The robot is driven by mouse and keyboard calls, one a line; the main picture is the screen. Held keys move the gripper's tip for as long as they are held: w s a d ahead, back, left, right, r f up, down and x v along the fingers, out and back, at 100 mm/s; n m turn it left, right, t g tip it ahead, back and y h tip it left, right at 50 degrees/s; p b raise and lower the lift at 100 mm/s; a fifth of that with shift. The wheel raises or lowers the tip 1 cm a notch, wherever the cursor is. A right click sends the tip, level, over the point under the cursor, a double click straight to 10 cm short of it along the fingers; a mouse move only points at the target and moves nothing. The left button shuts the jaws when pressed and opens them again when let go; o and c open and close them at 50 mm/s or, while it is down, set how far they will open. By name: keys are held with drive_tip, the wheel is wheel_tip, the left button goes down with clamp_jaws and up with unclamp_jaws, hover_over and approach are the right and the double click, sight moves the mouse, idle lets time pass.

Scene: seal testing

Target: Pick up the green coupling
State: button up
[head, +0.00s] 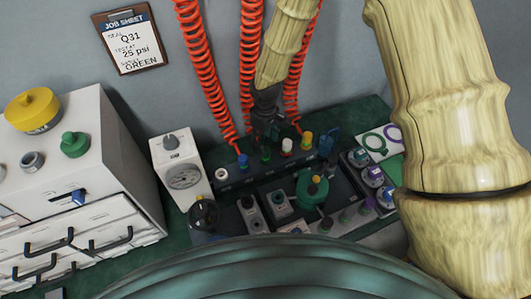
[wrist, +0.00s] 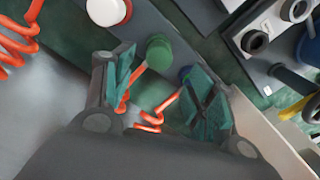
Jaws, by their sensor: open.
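The green coupling (head: 266,156) stands upright in the rack row at the back of the bench, between a blue coupling (head: 243,160) and a white one (head: 287,145). In the head view my gripper (head: 267,128) hangs over the rack, just above and behind the green coupling. In the wrist view the green coupling (wrist: 158,50) shows between the two open fingers of my gripper (wrist: 163,88), towards their far side. The jaws are open and hold nothing. Whether a finger touches the coupling cannot be told.
Orange coiled hoses (head: 200,75) hang close around my gripper. A yellow coupling (head: 306,139) stands farther right in the row. A white gauge box (head: 182,175) is left of the rack. A green round device (head: 312,190) and small parts crowd the front.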

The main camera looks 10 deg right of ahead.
sight(266, 149)
drive_tip(key=shift+s+d+f+p, duration=0.15)
drive_tip(key=shift+f+p, duration=0.3)
drive_tip(key=shift+f, duration=1.1)
drive_tip(key=shift+w+d+f+p, duration=0.1)
drive_tip(key=shift+f+p, duration=0.35)
drive_tip(key=shift+f, duration=1.1)
drive_tip(key=c, duration=1.2)
